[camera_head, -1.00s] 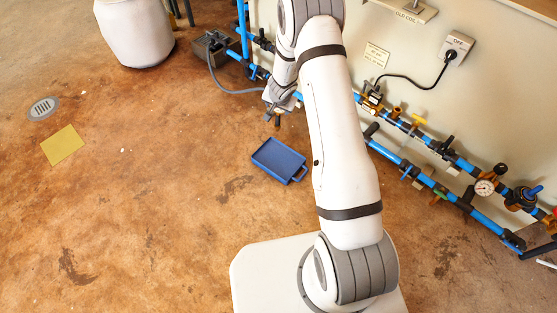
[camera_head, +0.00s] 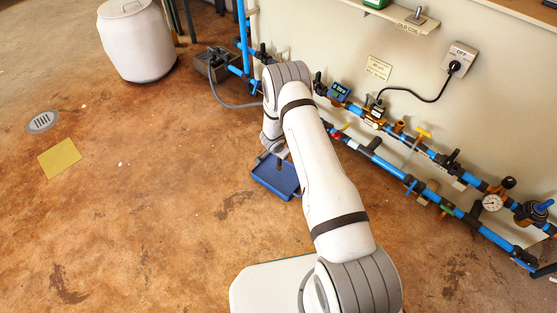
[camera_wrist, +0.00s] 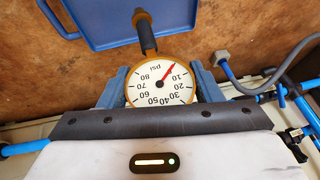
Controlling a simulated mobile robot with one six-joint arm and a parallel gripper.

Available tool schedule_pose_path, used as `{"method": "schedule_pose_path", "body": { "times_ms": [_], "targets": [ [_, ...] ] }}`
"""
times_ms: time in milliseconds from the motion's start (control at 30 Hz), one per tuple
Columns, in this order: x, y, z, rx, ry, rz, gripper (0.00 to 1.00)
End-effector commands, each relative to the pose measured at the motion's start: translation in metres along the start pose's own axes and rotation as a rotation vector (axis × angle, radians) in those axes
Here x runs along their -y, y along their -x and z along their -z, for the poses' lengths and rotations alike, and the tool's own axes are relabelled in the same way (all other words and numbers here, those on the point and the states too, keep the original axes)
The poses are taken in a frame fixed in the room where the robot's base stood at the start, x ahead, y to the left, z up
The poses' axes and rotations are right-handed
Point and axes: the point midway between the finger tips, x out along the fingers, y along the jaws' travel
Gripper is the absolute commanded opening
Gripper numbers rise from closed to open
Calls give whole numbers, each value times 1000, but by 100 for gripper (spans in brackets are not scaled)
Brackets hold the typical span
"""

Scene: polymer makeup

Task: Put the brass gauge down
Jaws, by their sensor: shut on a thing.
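The brass gauge (camera_wrist: 160,84) has a round white psi dial with a red needle, a brass rim and a dark stem. In the wrist view my gripper (camera_wrist: 160,90) is shut on it, with one blue-grey finger on each side of the dial. The stem points toward a blue tray (camera_wrist: 95,32) at the top of that view. In the head view my gripper (camera_head: 272,153) is at the tray's (camera_head: 267,184) far edge, seemingly above it. The gap between gauge and tray cannot be told.
Blue pipes with valves run along the wall at right, with another gauge (camera_head: 491,203) mounted on them. A grey pump-like box (camera_head: 217,65) with a hose stands behind the tray. A white drum (camera_head: 137,45) is at back left.

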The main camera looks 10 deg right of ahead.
Motion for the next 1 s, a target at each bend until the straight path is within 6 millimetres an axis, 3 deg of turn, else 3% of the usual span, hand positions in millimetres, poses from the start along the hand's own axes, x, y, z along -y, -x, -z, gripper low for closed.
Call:
{"method": "schedule_pose_path", "body": {
  "times_ms": [33, 167, 567, 600, 833, 1000],
  "targets": [
    [-4, -14, -7, 2, 0, -2, 32],
    [-7, -31, -14, 1, 1, -1, 32],
    [-8, -34, -16, 1, 1, -1, 32],
    [-8, -34, -16, 2, 1, -1, 60],
    [-8, -33, -15, 2, 1, -1, 79],
    [-8, -33, -16, 2, 1, -1, 80]
  ]
}}
